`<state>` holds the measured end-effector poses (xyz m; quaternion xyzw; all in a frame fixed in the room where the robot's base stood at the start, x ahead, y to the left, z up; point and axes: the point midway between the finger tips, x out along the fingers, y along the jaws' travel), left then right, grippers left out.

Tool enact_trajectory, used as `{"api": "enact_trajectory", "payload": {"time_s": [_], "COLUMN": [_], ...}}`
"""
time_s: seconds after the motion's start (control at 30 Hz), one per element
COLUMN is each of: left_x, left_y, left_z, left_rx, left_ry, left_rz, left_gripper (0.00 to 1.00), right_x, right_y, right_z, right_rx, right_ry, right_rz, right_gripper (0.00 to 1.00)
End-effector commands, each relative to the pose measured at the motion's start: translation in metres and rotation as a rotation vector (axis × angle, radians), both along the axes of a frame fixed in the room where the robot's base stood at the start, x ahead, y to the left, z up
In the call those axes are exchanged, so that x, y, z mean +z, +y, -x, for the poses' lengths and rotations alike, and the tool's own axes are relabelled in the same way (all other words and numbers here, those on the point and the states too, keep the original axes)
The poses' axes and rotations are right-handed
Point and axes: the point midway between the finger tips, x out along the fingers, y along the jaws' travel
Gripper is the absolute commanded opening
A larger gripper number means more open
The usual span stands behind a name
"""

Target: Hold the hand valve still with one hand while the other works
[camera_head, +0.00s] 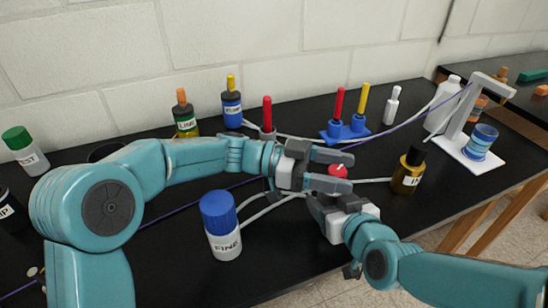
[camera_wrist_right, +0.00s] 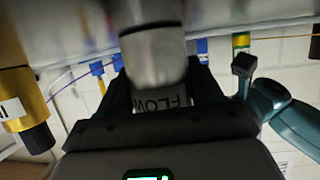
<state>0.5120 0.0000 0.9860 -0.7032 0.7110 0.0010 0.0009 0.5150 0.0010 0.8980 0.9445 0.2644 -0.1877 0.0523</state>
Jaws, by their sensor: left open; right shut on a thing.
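The hand valve shows in the head view as a red knob (camera_head: 338,170) with a white mark on top; its body is mostly hidden by my grippers. My left gripper (camera_head: 338,171) is open, with one finger on each side of the red knob; whether they touch it is unclear. My right gripper (camera_head: 320,203) is shut on the valve's body below the knob. In the right wrist view, a grey body with a FLOW label (camera_wrist_right: 165,102) sits between the dark jaws.
A blue-capped FINE bottle (camera_head: 223,240) stands in front. A dark amber bottle (camera_head: 407,176) is to the right. Pale tubes run across the black bench around the valve. A blue stand (camera_head: 345,130) with red and yellow pieces is behind. A white stand (camera_head: 466,145) is further right.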

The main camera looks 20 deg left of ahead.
Motion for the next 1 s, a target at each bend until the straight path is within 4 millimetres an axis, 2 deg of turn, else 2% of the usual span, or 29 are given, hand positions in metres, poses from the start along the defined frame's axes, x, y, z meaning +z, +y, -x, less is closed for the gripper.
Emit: {"api": "enact_trajectory", "payload": {"time_s": [0.03, 0.3, 0.5, 0.7, 1.0], "left_x": [0.0, 0.0, 0.0, 0.0, 0.001], "left_y": [0.014, 0.073, 0.105, 0.118, 0.119], "left_z": [-0.002, -0.003, -0.003, -0.003, -0.003], "left_rx": [0.004, -0.001, -0.004, -0.007, -0.008], "left_ry": [-0.001, -0.001, 0.0, 0.0, 0.001], "left_rz": [0.001, 0.002, 0.002, 0.003, 0.003], "left_gripper": [0.63, 0.63, 0.63, 0.63, 0.63], "right_x": [-0.001, 0.0, 0.0, 0.0, 0.0], "right_y": [0.0, 0.0, 0.0, 0.0, 0.0], "right_z": [0.0, 0.0, 0.0, 0.0, 0.0], "right_rx": [0.0, 0.0, 0.0, 0.0, 0.0], "right_ry": [0.001, 0.001, 0.001, 0.001, 0.001], "right_rz": [0.001, 0.001, 0.001, 0.001, 0.001], "right_gripper": [0.3, 0.3, 0.3, 0.3, 0.3]}}
